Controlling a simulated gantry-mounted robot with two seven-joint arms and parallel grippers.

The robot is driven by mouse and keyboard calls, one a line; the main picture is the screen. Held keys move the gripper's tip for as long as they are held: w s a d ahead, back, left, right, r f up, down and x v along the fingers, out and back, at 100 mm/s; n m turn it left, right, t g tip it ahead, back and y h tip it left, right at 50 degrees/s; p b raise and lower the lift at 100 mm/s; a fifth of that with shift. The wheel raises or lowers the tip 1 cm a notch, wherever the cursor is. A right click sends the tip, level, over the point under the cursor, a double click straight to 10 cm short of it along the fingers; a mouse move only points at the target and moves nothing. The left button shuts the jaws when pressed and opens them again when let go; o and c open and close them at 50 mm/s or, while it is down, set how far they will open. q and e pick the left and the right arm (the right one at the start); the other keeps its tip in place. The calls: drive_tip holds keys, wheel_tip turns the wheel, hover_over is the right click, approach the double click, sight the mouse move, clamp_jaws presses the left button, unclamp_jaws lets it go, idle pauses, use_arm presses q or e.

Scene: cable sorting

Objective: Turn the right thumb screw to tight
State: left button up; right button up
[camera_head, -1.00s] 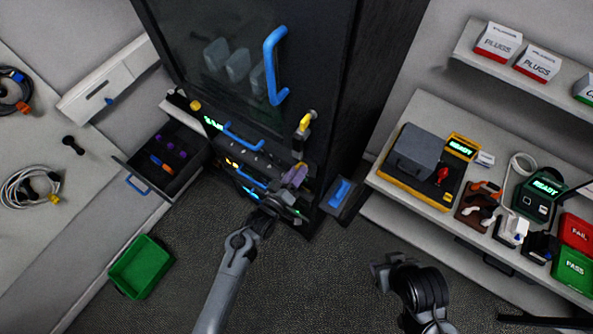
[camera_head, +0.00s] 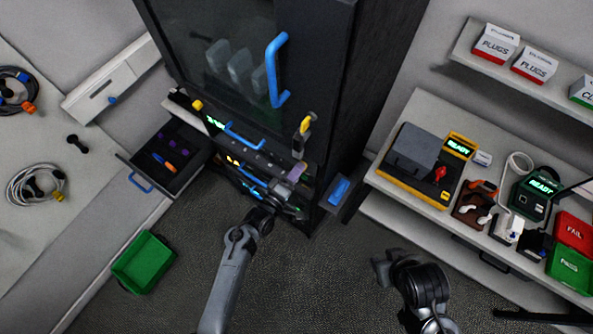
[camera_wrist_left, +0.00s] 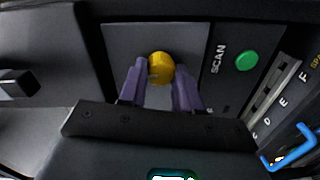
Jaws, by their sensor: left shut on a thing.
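The right thumb screw, a round yellow knob (camera_wrist_left: 160,67), sits on a dark panel in the left wrist view. My left gripper (camera_wrist_left: 159,84) has its two purple fingers on either side of the knob and is shut on it. In the head view my left gripper (camera_head: 297,173) is at the right end of the cabinet's front panel, and the knob is hidden there. Another yellow knob (camera_head: 197,105) shows at the panel's left end. My right gripper (camera_head: 383,268) is low over the floor, away from the cabinet; its fingers are not clear.
A green button (camera_wrist_left: 247,61) marked SCAN is right of the knob. The cabinet (camera_head: 340,110) has blue handles and a yellow-topped latch (camera_head: 305,125). An open drawer (camera_head: 150,187) and a green bin (camera_head: 143,262) are at left. A workbench (camera_head: 425,105) is at right.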

idle(0.3)
use_arm(q)
drive_tip(key=o, duration=1.1)
drive_tip(key=shift+c, duration=0.2)
drive_tip(key=b+v, duration=0.1)
drive_tip(key=v, duration=0.9)
drive_tip(key=shift+s+a, duration=0.25)
drive_tip(key=shift+s, duration=0.05)
drive_tip(key=shift+r, duration=0.1)
